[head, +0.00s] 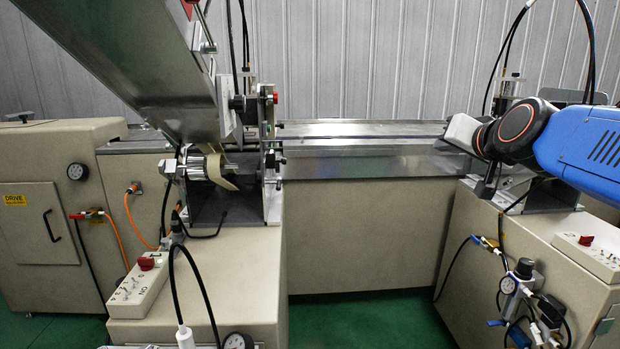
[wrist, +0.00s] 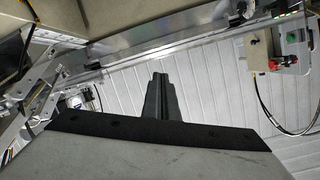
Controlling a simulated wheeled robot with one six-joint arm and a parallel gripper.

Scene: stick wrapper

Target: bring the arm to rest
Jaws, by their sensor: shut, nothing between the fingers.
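My arm (head: 590,140) reaches in from the right side of the head view, with a blue link and a dark round joint. My gripper (head: 487,188) hangs at the end of it, partly dark and small there, in front of the right-hand machine station. In the wrist view my gripper's dark fingers (wrist: 159,82) stand together, shut, with nothing seen between them. The grey gripper body with its black edge fills the bottom of that view.
A metal bench (head: 350,165) runs between the stations. The left station carries a slanted metal chute (head: 150,65). Control boxes (head: 137,288) (head: 590,252), hoses and a pressure regulator (head: 520,285) sit in front. Green floor (head: 350,320) shows between the machines.

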